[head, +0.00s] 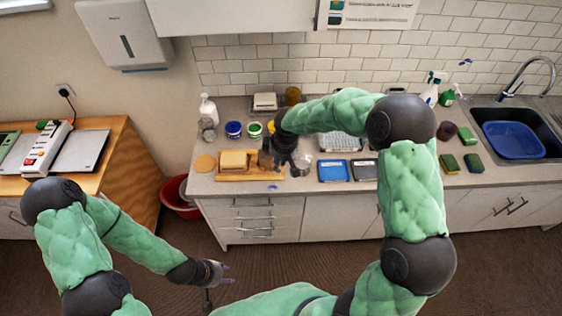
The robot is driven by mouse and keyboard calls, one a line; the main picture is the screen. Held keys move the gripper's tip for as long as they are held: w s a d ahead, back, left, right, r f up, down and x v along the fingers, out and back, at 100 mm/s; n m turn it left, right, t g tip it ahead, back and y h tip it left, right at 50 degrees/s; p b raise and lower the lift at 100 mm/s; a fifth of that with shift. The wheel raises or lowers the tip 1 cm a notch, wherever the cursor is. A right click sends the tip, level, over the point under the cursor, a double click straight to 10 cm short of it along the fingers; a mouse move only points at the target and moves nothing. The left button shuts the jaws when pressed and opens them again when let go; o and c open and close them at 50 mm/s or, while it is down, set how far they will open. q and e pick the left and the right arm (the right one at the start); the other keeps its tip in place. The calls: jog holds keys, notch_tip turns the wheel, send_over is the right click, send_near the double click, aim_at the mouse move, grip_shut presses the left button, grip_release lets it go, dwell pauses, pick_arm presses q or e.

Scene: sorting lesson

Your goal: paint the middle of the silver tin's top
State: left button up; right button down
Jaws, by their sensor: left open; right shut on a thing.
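A small silvery round thing (304,160), which looks like the silver tin, stands on the worktop just right of my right gripper (284,160). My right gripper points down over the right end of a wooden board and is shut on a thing. The held thing is too small and too hidden by the fingers to make out; no brush shows clearly. I cannot tell whether it touches the tin. My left gripper (222,273) is open and empty, low over the brown floor in front of the cabinets.
The wooden board (235,178) holds a beige block (233,160). A blue tray (332,171) and a dark tray (364,170) lie to the right. Blue (233,130) and green (254,130) tins stand behind. A red bin (178,199) is left of the cabinets.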

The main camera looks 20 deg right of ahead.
jog(key=shift+w+d+f+n+t+y, duration=0.15)
jog(key=shift+w+d+f+n+y, duration=0.15)
jog(key=shift+w+f+n, duration=0.4)
jog(key=shift+w+d+f+n+t+y, duration=0.1)
jog(key=shift+w+d+f+n+y, duration=0.25)
jog(key=shift+n, duration=0.7)
jog(key=shift+w+d+f+n+t+y, duration=0.15)
jog(key=shift+w+f+n+y, duration=0.35)
jog(key=shift+n, duration=0.35)
jog(key=shift+w+r, duration=0.1)
jog(key=shift+w, duration=0.05)
